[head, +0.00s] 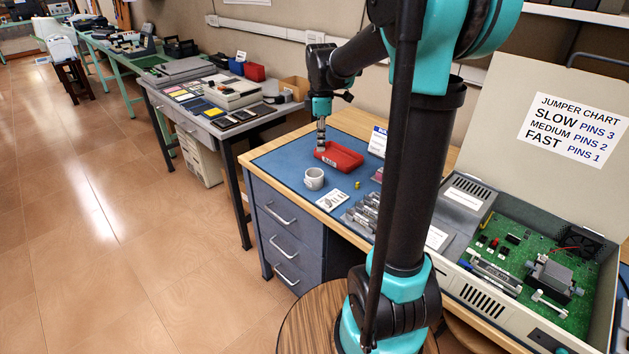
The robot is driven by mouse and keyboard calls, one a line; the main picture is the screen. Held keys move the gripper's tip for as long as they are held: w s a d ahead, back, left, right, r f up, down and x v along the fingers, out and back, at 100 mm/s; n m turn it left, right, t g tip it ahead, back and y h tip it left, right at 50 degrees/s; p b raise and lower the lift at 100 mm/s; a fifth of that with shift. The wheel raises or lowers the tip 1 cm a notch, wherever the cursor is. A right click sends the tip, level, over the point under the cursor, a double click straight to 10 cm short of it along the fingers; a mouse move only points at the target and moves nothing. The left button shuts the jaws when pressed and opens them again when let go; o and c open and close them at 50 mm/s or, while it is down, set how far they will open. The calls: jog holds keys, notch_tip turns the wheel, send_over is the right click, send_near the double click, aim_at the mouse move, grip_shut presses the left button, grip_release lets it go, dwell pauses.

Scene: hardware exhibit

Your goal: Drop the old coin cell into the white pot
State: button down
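The white pot (314,179) stands upright on the blue mat (283,158) near the front left of the wooden bench. My gripper (321,148) points down at the left end of a red tray (340,157), behind the pot and a little to its right. The fingertips are too small to show whether they are open or shut, or whether they touch the tray. I cannot make out the old coin cell; it may be hidden in the tray or at the fingers.
A small yellow item (357,184), a printed card (332,199) and metal parts (366,212) lie right of and in front of the pot. A sign (378,141) stands behind. An open case with a green circuit board (520,262) is at right.

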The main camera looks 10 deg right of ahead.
jog(key=shift+f, duration=1.45)
jog(key=c, duration=2.2)
grip_release()
jog(key=o, duration=0.6)
jog(key=shift+c, duration=0.2)
notch_tip(320, 180, up, 12)
